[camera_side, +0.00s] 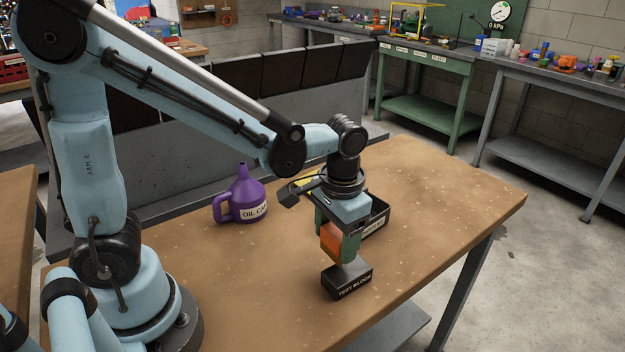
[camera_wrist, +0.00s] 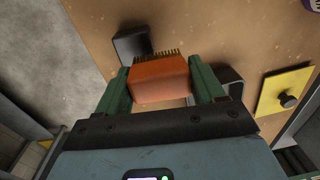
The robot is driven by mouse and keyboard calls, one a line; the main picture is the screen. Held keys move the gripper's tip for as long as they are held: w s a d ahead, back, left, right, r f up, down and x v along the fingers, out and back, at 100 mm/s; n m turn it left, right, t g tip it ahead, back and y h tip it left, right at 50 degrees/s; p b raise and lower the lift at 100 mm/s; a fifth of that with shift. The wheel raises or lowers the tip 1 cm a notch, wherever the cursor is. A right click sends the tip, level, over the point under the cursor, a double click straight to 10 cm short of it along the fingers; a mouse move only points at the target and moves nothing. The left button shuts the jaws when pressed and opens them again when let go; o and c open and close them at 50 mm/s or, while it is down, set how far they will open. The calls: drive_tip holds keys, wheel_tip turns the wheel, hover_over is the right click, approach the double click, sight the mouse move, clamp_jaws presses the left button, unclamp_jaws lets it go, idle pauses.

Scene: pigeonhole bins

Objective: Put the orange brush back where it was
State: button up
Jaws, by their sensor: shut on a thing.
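My gripper (camera_side: 341,228) is shut on the orange brush (camera_side: 331,240), in front of the black tray on the wooden bench. In the wrist view the brush (camera_wrist: 160,82) sits between the two green fingers, with its brown bristles (camera_wrist: 158,56) showing past the far edge. In the side view the brush is partly covered by a finger. It is above the black block marked TEST BLOCK (camera_side: 348,283); I cannot tell whether they touch. A dark block also shows beside the brush in the wrist view (camera_wrist: 131,44).
A black labelled tray (camera_side: 377,219) stands just behind my gripper. A yellow plate with a black knob (camera_wrist: 284,93) lies nearby. A purple oil can (camera_side: 242,197) stands to the left. The bench's right part (camera_side: 450,190) is clear.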

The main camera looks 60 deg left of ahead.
drive_tip(key=s+a+r, duration=0.3)
drive_tip(key=s+a, duration=0.4)
drive_tip(key=a, duration=0.3)
drive_tip(key=shift+a+r, duration=0.25)
drive_tip(key=shift+a, duration=0.05)
drive_tip(key=shift+s, duration=0.1)
drive_tip(key=shift+f, duration=4.05)
drive_tip(key=shift+f, duration=0.4)
drive_tip(key=o, duration=1)
drive_tip(key=shift+c, duration=0.2)
drive_tip(key=shift+o, duration=0.3)
